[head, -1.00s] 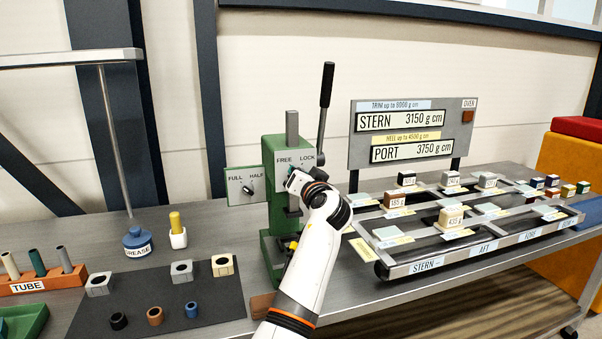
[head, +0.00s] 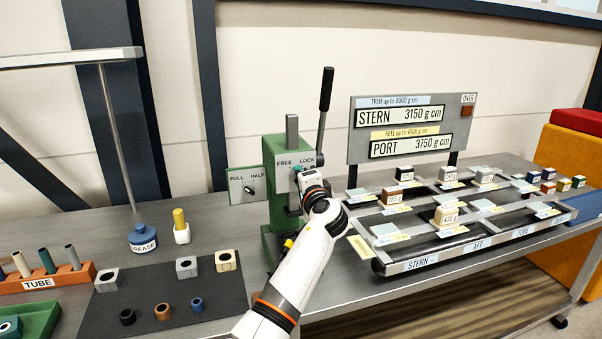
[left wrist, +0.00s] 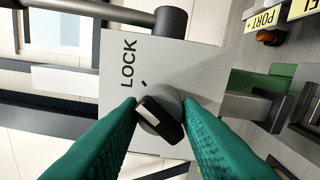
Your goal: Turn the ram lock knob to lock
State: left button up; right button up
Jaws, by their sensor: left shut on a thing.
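The ram lock knob (left wrist: 172,124) is black with a white mark, on a grey plate (left wrist: 205,70) lettered LOCK. A short dark tick lies between the lettering and the knob. My left gripper (left wrist: 161,102) is shut on the knob, one green finger on each side. The white mark sits toward the left finger, and I cannot tell whether it lines up with the tick. In the head view my left gripper (head: 299,174) is at the green press (head: 273,202), below the FREE and LOCK labels, and hides most of the knob. My right gripper is not in view.
A black-handled lever (head: 325,90) rises right of the plate. A FULL/HALF switch panel (head: 246,185) is on the left. The display board (head: 358,145) and weight-loaded float rack (head: 400,268) stand right. A dark mat (head: 175,285) with blocks and rings lies front left.

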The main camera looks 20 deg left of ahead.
pick_arm(q)
jog(key=shift+r+m+p, duration=0.1)
jog(key=shift+m+p, duration=0.35)
jog(key=shift+m, duration=0.35)
jog(key=o, duration=1)
jog(key=shift+a, duration=0.15)
jog(key=b+v, duration=0.3)
jog(key=v, duration=0.9)
jog(key=shift+w, duration=0.1)
